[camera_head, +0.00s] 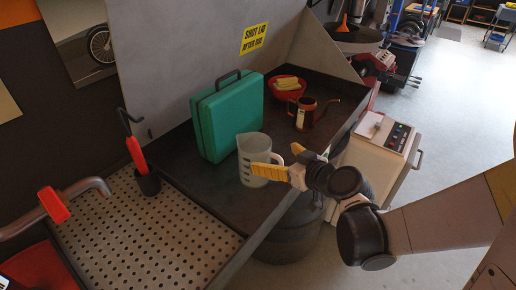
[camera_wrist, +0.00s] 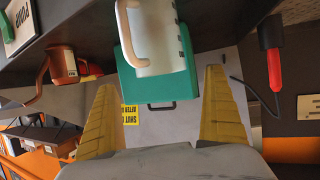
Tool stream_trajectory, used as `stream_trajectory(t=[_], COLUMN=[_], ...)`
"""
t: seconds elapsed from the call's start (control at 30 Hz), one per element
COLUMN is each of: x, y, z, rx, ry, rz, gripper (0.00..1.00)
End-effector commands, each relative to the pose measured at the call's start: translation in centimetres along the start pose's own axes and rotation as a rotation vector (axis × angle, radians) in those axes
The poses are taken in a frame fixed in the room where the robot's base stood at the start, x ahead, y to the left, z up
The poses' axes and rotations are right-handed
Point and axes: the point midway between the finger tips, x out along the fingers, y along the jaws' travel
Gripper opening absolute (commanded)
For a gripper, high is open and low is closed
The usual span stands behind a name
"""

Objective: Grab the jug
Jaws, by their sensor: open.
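The jug (camera_head: 249,152) is a translucent white measuring jug with dark marks on its side. It stands upright on the dark bench top in front of a green case (camera_head: 228,112). My gripper (camera_head: 274,158) has yellow fingers, spread open and empty, close to the jug's right side in the head view. One finger overlaps the jug's lower part there; I cannot tell whether they touch. In the wrist view, which is upside down, the jug (camera_wrist: 160,45) lies at the top, its handle at left, laterally between the spread fingers of my gripper (camera_wrist: 160,80) and above their tips.
A red bowl (camera_head: 287,88) with yellow items and a brown-red oil can (camera_head: 307,115) stand behind. A perforated tray (camera_head: 140,235) with a red-handled tool (camera_head: 136,154) is at left. A raised lid (camera_head: 190,55) backs the bench. A pale cabinet (camera_head: 372,160) stands right of it.

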Motion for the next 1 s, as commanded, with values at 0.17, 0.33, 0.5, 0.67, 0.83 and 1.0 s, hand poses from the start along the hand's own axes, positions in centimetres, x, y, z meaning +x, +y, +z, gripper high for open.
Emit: stream_trajectory(t=[0.17,0.33,0.5,0.67,0.83,1.0], x=[2.9,5.1,6.7,9.3,10.2,10.2], y=[-0.1,0.0,0.0,0.1,0.1,0.1], z=[0.3,0.2,0.2,0.3,0.1,0.0], rx=[-0.002,-0.001,0.0,0.0,0.001,0.001], ry=[0.0,0.0,-0.001,0.0,-0.001,-0.001], rz=[-0.002,-0.001,-0.002,-0.001,0.0,0.0], gripper=[1.0,1.0,1.0,1.0,1.0,0.85])
